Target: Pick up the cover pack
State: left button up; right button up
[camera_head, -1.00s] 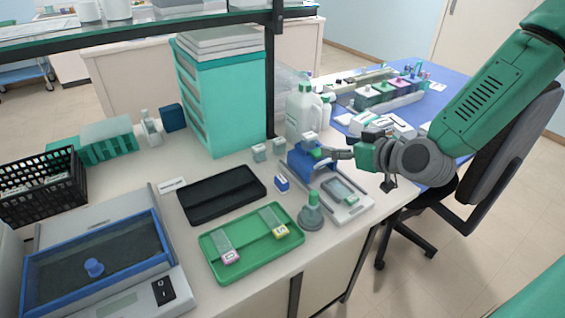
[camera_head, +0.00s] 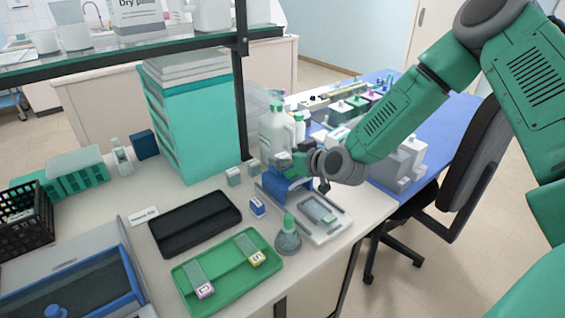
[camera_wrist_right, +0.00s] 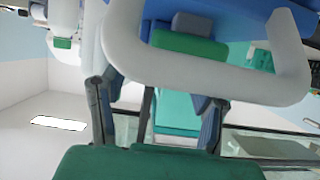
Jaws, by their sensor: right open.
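A small blue and white box (camera_head: 257,207), which looks like the cover pack, stands on the bench between the black tray and the blue-and-white device. My right gripper (camera_head: 284,160) is above the blue part of the device (camera_head: 285,186), in front of the white bottles. It is up and to the right of the box, apart from it. In the right wrist view, my open right gripper (camera_wrist_right: 158,98) has its fingers spread, with a white loop-shaped part close to the camera. I cannot make out the box in that view. My left gripper is not in view.
A grey flask with a green top (camera_head: 288,237) stands near the box. A black tray (camera_head: 195,222) and a green tray (camera_head: 222,275) with slide holders lie left. White bottles (camera_head: 275,132) and a teal drawer cabinet (camera_head: 195,125) stand behind. A shelf (camera_head: 120,48) crosses above.

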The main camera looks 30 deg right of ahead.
jog(key=shift+w+d+f, duration=0.25)
jog(key=shift+w+f, duration=0.15)
jog(key=shift+w, duration=0.1)
jog(key=shift+a+r, duration=0.25)
jog(key=shift+a, duration=0.2)
jog(key=shift+a+r, duration=0.1)
jog(key=shift+a, duration=0.2)
jog(key=c, duration=0.6)
jog(key=shift+s+a, duration=0.1)
jog(key=shift+a, duration=0.15)
jog(key=c, duration=0.6)
jog(key=shift+d, duration=0.1)
jog(key=shift+c, duration=0.2)
